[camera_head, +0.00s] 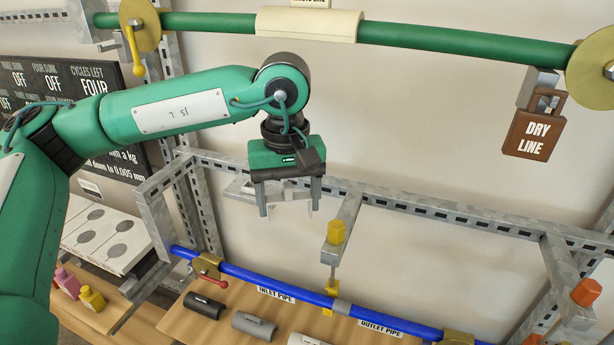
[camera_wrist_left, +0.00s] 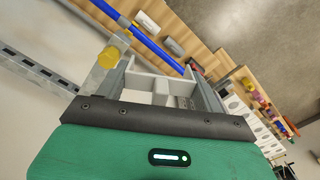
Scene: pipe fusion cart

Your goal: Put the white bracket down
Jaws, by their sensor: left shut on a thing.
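My left gripper (camera_head: 289,208) hangs down from the green arm in the middle of the head view, in front of the wall. It is shut on the white bracket (camera_head: 240,190), a pale angular piece that shows beside and between the fingers. In the left wrist view, the white bracket (camera_wrist_left: 150,86) spans the space between the two grey fingers of the left gripper (camera_wrist_left: 160,75). The bracket is held up in the air, and part of it is hidden by the fingers. My right gripper is not in view.
A slotted metal rail (camera_head: 420,208) runs behind the gripper. A blue pipe (camera_head: 285,285) crosses below, above a wooden shelf (camera_head: 225,320) with several short pipe pieces. A post with a yellow cap (camera_head: 336,232) stands to the right. A green pipe (camera_head: 430,38) runs overhead, with a brown padlock (camera_head: 533,135).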

